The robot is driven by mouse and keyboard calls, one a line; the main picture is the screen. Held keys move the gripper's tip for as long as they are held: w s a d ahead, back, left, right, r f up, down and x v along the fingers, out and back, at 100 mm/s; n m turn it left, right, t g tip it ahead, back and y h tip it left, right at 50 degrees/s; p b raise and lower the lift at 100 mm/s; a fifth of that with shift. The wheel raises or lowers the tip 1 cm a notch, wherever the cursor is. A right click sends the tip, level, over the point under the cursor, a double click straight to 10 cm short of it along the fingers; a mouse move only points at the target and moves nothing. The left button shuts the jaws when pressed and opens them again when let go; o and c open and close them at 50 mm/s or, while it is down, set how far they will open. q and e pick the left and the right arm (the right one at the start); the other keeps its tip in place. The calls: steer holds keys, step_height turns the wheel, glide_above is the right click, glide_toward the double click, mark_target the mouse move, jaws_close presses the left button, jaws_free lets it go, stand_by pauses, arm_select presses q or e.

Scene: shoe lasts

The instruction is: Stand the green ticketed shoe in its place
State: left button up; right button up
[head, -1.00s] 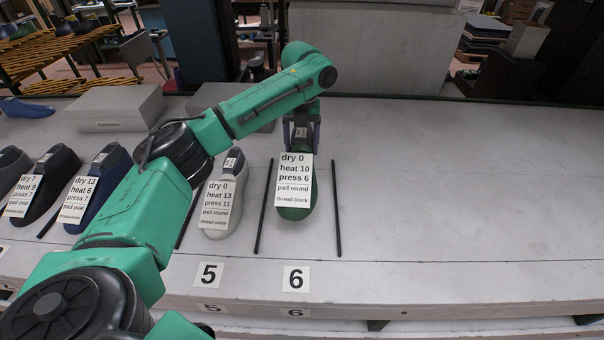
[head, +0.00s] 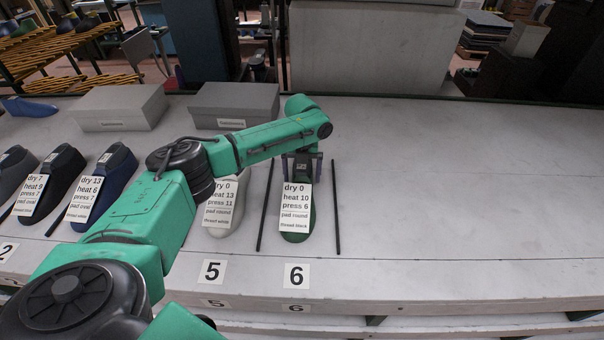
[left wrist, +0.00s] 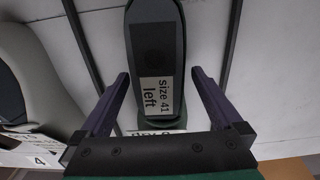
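The green ticketed shoe (head: 297,237) stands upright on the bench between two black rods, toe toward the number 6 label (head: 296,276). Its white ticket (head: 295,206) reads dry 0, heat 10, press 6, pad round, thread black. In the left wrist view its dark top (left wrist: 157,50) carries a "Size 41 left" label (left wrist: 156,98). My left gripper (head: 302,168) is at the heel end of the shoe. Its fingers (left wrist: 160,76) are spread on either side of the shoe's top, with a gap at each side. My right gripper is not in view.
A white shoe (head: 222,222) stands left at number 5 (head: 212,271), partly behind my arm. Blue (head: 104,187) and dark (head: 52,185) ticketed shoes stand farther left. Two grey boxes (head: 120,106) (head: 236,104) sit behind. The bench to the right is clear.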

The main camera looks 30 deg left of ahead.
arm_select(q)
steer(key=shift+w+r, duration=0.1)
steer(key=shift+r, duration=0.3)
step_height(320, 180, up, 11)
steer(key=b, duration=0.3)
steer(key=shift+r, duration=0.15)
step_height(320, 180, up, 4)
steer(key=p, duration=0.6)
steer(key=shift+r, duration=0.25)
